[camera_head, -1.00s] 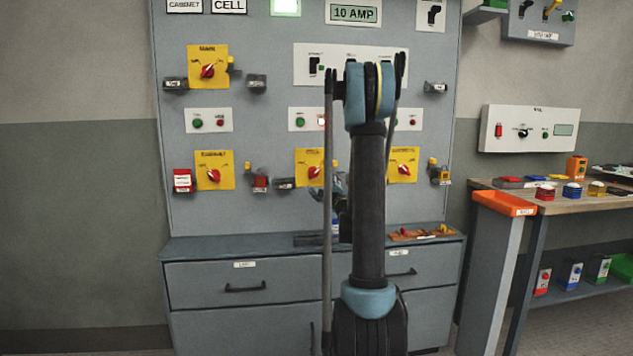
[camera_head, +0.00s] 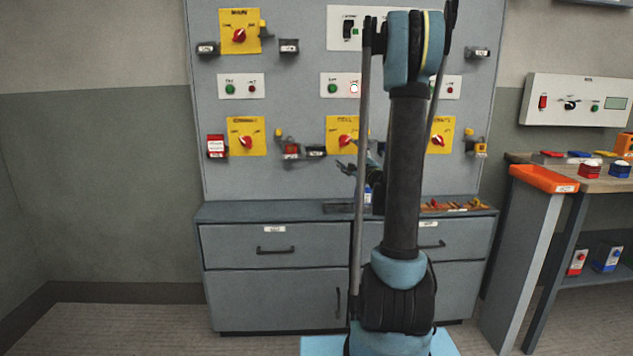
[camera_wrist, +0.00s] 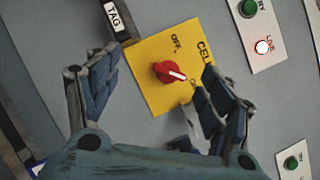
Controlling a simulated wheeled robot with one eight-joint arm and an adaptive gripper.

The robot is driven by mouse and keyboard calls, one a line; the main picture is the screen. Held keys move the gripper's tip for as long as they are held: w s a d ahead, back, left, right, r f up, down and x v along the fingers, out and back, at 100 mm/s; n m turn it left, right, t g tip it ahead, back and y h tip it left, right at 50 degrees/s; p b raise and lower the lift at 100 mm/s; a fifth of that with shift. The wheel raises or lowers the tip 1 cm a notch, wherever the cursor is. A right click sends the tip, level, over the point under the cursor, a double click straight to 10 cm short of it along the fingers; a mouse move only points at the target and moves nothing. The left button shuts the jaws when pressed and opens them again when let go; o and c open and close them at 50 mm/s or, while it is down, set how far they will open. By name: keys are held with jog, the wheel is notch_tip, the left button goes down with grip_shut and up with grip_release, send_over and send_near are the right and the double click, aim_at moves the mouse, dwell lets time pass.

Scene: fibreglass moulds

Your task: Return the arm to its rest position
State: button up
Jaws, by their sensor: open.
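My arm (camera_head: 405,170) stands raised in front of the grey panel cabinet (camera_head: 290,190). My gripper (camera_head: 348,167) is partly hidden behind the arm in the head view, in front of the lower middle yellow switch plate (camera_head: 333,121). In the wrist view my gripper (camera_wrist: 165,68) is open, its fingers spread with nothing between them. A yellow plate (camera_wrist: 150,80) with a red rotary knob (camera_wrist: 167,72) lies beyond the fingers. Whether the fingers touch the plate I cannot tell.
A drawer unit (camera_head: 262,285) sits below the panel, with a tray of small coloured parts (camera_head: 455,208) on its top. An orange bin (camera_head: 543,178) and a workbench (camera_head: 590,183) stand at the right. The floor at left (camera_head: 120,325) is clear.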

jog(key=s+a+n+g+y, duration=0.3)
jog(key=s+a+n+g, duration=0.2)
jog(key=s+a+n, duration=0.35)
jog(key=s+a+f+n+g+h, duration=0.1)
jog(key=s+a+f+n+g, duration=0.1)
jog(key=s+f+n+g, duration=0.3)
jog(key=s+a+f+n+g+h, duration=0.1)
jog(key=s+a+f, duration=0.1)
jog(key=s, duration=0.5)
jog(key=s+d+f+n+g+h, duration=0.3)
jog(key=s+d+f, duration=0.3)
jog(key=s, duration=0.5)
jog(key=s+d+f+n+g+h, duration=0.2)
jog(key=s+d+f+h, duration=0.3)
jog(key=s, duration=0.7)
jog(key=shift+s+d+f+n+g+h, duration=0.15)
jog(key=shift+d+f+n+g+h, duration=0.25)
jog(key=shift+d+f+n, duration=0.3)
jog(key=shift+d, duration=0.1)
